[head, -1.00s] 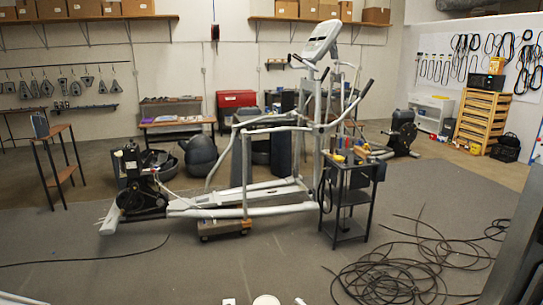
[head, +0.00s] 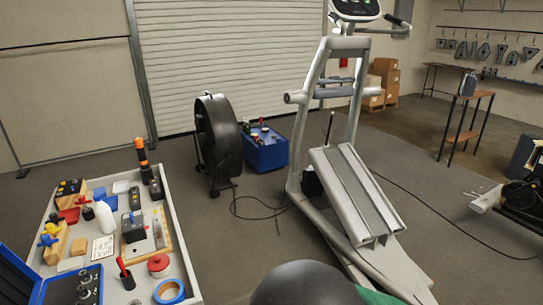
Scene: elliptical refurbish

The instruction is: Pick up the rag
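No rag can be made out for certain in the head view. A green patch (head: 377,296) shows at the bottom edge, partly hidden behind a dark rounded form; it may be cloth, but I cannot tell. Neither of my grippers is in view.
The tool cart (head: 185,240) at lower left is crowded with tools, a white bottle (head: 105,219) and blue tape (head: 169,291). An elliptical machine (head: 347,190) stands right of centre. A black fan (head: 217,145) and blue box (head: 265,150) stand behind. Cables cross the floor.

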